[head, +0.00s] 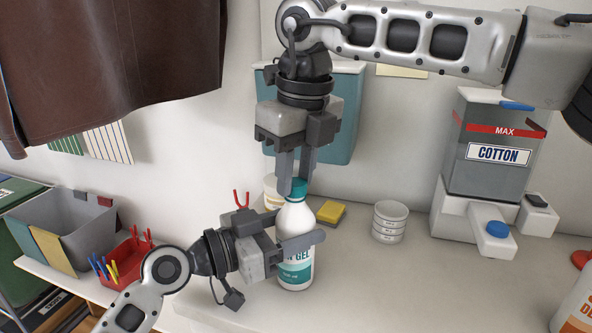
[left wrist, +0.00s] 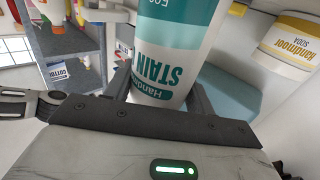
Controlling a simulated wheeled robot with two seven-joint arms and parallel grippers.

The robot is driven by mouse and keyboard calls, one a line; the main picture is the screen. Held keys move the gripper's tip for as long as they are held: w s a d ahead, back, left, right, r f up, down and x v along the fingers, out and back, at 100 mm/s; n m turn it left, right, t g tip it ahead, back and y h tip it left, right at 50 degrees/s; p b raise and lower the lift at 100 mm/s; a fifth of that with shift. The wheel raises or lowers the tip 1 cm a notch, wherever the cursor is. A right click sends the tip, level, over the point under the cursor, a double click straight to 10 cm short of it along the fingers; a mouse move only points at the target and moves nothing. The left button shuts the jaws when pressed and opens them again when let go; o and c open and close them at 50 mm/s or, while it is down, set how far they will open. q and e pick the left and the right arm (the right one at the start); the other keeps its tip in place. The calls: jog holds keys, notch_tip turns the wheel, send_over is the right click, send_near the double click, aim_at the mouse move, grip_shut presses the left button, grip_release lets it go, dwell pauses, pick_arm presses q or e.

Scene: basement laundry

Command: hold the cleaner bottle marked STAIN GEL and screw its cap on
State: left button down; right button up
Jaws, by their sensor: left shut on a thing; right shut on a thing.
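The white STAIN GEL bottle (head: 296,272) with a teal label stands upright on the counter. My left gripper (head: 297,243) comes in from the left and is shut around the bottle's body. In the left wrist view the bottle (left wrist: 172,50) fills the space between the fingers, with part of its label readable. The teal cap (head: 298,187) sits at the top of the bottle. My right gripper (head: 295,185) points straight down from above and is shut on the cap. The fingers hide part of the cap, and I cannot tell how tightly it is seated on the neck.
Behind the bottle are a yellow sponge (head: 330,212) and a white tub, marked SODA in the left wrist view (left wrist: 292,42). Stacked white cups (head: 389,222) and a COTTON dispenser (head: 490,160) stand to the right. A red basket (head: 130,262) is at left.

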jog(key=m, duration=0.5)
jog(key=shift+h, duration=0.3)
jog(key=m, duration=0.4)
jog(key=shift+m+h, duration=0.3)
jog(key=shift+m, duration=0.1)
jog(key=m, duration=0.7)
jog(key=shift+a+m+h, duration=0.1)
jog(key=shift+m+h, duration=0.3)
jog(key=m, duration=0.5)
jog(key=shift+g, duration=0.3)
jog(key=m, duration=0.8)
jog(key=shift+g, duration=0.4)
jog(key=m, duration=0.3)
jog(key=shift+s+a+f, duration=0.15)
jog(key=shift+f, duration=0.05)
jog(key=shift+r+m+g, duration=0.1)
jog(key=shift+m+g, duration=0.2)
jog(key=shift+m, duration=0.3)
